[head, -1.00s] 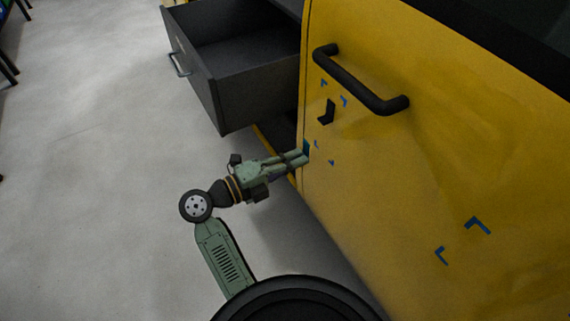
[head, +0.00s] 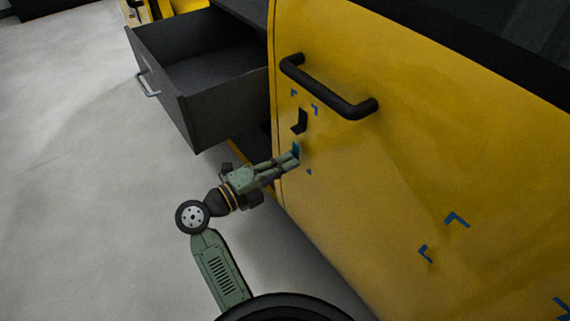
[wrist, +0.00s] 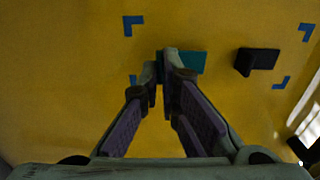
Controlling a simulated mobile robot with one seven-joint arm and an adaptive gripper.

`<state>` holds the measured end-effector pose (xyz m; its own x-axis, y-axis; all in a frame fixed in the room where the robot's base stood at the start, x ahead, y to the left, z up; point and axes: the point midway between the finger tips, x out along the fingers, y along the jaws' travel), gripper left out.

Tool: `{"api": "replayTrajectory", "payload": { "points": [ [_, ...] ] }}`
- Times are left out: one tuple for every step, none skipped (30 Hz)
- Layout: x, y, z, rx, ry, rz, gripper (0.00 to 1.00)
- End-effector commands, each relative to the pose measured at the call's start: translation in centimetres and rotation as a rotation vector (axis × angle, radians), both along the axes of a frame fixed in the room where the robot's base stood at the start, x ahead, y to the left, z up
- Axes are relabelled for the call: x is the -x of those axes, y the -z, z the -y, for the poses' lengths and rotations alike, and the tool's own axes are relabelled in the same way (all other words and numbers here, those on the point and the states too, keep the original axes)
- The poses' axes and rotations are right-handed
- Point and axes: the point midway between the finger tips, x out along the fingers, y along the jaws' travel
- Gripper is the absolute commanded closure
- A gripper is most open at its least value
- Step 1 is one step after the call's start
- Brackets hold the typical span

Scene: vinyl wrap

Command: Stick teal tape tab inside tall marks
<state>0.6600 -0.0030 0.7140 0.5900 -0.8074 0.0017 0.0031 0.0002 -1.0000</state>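The teal tape tab (wrist: 192,62) is at my fingertips, partly hidden by them in the wrist view. It also shows as a small teal patch in the head view (head: 296,150). My gripper (wrist: 163,68) is closed on the tab's left part in the wrist view, in front of the yellow panel. Blue corner marks show at upper left (wrist: 133,25), lower left (wrist: 132,80), upper right (wrist: 306,31) and lower right (wrist: 282,83). The tab appears between these marks, nearer the left pair. I cannot tell whether it touches the panel.
A black piece (wrist: 257,61) is on the panel right of the tab in the wrist view. A black handle (head: 330,88) juts out above. An open grey drawer (head: 205,90) stands to the left. Other blue marks (head: 457,219) lie farther right on the yellow panel (head: 400,160).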

Motion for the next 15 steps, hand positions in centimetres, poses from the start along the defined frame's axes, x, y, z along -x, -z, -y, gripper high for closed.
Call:
{"api": "replayTrajectory", "payload": {
  "points": [
    [0.01, 0.0, -0.01, 0.0, 0.0, 0.0, 1.0],
    [0.0, 0.0, 0.0, 0.0, 0.0, 0.0, 1.0],
    [-0.01, 0.0, 0.01, 0.0, 0.0, 0.0, 1.0],
    [-0.01, 0.0, 0.02, 0.0, 0.0, 0.0, 1.0],
    [-0.02, -0.01, 0.03, 0.0, 0.0, 0.0, 1.0],
    [-0.05, -0.01, 0.06, 0.0, 0.0, 0.0, 1.0],
    [-0.06, -0.01, 0.09, 0.0, 0.0, 0.0, 1.0],
    [-0.09, -0.02, 0.12, 0.0, 0.0, 0.0, 1.0],
    [-0.12, -0.02, 0.16, 0.001, 0.0, -0.001, 1.0],
    [-0.16, -0.02, 0.2, 0.001, 0.0, -0.001, 1.0],
    [-0.19, -0.02, 0.24, 0.001, 0.0, -0.001, 1.0],
    [-0.22, -0.02, 0.28, 0.001, 0.0, -0.001, 1.0],
    [-0.25, -0.02, 0.33, 0.001, 0.0, -0.001, 1.0],
    [-0.27, -0.02, 0.36, 0.001, 0.0, -0.001, 1.0],
    [-0.31, -0.02, 0.41, 0.001, 0.0, -0.001, 1.0]
  ]
}}
